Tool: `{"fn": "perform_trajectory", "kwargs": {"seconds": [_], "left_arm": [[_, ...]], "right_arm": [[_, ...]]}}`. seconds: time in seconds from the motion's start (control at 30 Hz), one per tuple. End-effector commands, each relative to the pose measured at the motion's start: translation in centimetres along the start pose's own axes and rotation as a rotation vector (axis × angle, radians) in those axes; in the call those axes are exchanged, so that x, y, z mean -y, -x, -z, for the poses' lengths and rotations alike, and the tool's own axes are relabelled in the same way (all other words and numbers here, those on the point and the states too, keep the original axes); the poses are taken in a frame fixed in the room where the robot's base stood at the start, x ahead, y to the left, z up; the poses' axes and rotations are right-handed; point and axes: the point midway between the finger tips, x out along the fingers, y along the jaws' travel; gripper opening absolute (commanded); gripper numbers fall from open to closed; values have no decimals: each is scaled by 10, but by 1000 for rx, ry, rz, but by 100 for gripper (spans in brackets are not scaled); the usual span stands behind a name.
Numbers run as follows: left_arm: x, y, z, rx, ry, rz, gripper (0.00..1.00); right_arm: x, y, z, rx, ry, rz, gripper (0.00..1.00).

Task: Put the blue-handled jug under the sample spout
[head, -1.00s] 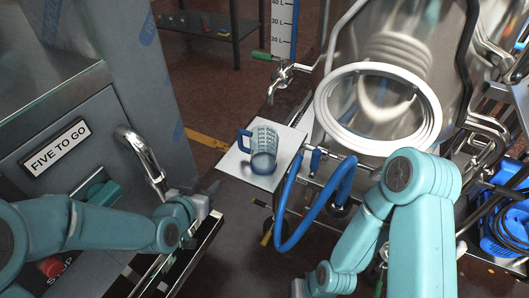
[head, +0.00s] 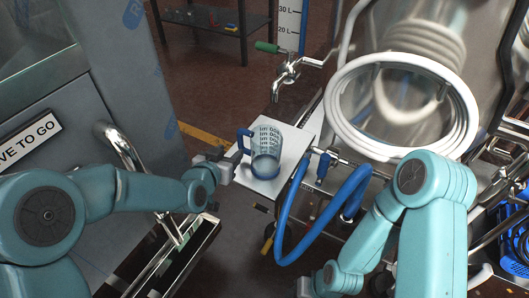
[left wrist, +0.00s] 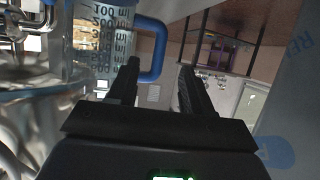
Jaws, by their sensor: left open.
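The clear jug (head: 267,140) with a blue handle (head: 243,140) and dark markings stands upright on a white plate (head: 292,158). Its handle points left. The sample spout (head: 286,72) is a metal tap with a green lever, above and behind the jug in the head view. My left gripper (head: 238,154) is open just left of the handle. In the left wrist view, the blue handle (left wrist: 154,50) shows beyond and between the tips of the open fingers (left wrist: 160,68), not gripped. My right gripper is barely visible at the bottom of the head view; its fingers are hidden.
A steel vessel with a white-ringed port (head: 402,105) stands right of the plate. A blue hose (head: 290,222) loops in front of it. A grey cabinet with a metal handle (head: 122,150) is at left. A dark trough (head: 180,255) lies below my left arm.

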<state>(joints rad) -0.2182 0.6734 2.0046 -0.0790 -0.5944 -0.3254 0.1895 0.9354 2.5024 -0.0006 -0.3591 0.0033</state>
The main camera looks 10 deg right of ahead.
Motion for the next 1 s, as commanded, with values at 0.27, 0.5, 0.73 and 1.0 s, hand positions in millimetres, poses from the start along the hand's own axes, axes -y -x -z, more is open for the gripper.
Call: {"fn": "perform_trajectory", "kwargs": {"seconds": [0.27, 0.5, 0.73, 1.0], "left_arm": [[0, -30, 0, 0, -1, -1, 50], [0, -69, 2, 0, 0, -1, 50], [0, -77, 4, 1, 0, -1, 50], [0, -77, 4, 0, 0, 0, 0]], "right_arm": [[-4, -7, 2, -5, -4, -1, 52], [-10, -18, 5, -13, -13, -1, 52], [-10, -18, 6, -14, -14, -2, 52], [-10, -18, 6, -14, -14, -2, 52]]}}
